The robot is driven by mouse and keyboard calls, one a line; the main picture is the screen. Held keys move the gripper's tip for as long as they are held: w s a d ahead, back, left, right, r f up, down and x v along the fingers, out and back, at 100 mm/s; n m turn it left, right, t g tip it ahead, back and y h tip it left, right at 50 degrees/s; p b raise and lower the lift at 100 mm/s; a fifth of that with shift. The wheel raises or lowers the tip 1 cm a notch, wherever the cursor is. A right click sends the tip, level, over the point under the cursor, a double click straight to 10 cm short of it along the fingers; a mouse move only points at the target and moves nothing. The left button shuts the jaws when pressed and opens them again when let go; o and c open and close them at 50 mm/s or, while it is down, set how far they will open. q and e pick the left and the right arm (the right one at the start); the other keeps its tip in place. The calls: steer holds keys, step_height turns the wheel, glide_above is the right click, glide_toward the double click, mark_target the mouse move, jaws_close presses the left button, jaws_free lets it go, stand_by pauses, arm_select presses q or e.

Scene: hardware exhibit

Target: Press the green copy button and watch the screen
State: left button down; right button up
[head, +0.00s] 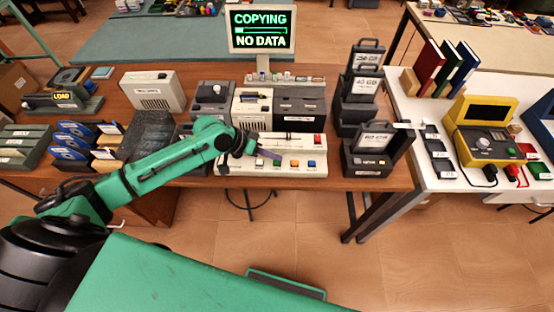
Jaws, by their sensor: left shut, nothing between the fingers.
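A cream control panel (300,172) lies near the table's front edge. I cannot make out a green button; my arm and gripper cover the panel's left part. My left gripper (271,156) is shut and empty, with its tips at the panel's left half. I cannot tell whether they touch it. My right gripper is out of view.
Grey and cream devices (301,107) stand behind the panel. Black drive-like units (369,158) stand to its right. Blue disks (72,140) and a cream box (150,90) are at left. A white table (455,185) at right holds a yellow device (487,135).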

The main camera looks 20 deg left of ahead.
arm_select(q)
step_height(320, 180, up, 5)
steer(key=p, duration=0.5)
stand_by(0.3)
stand_by(0.4)
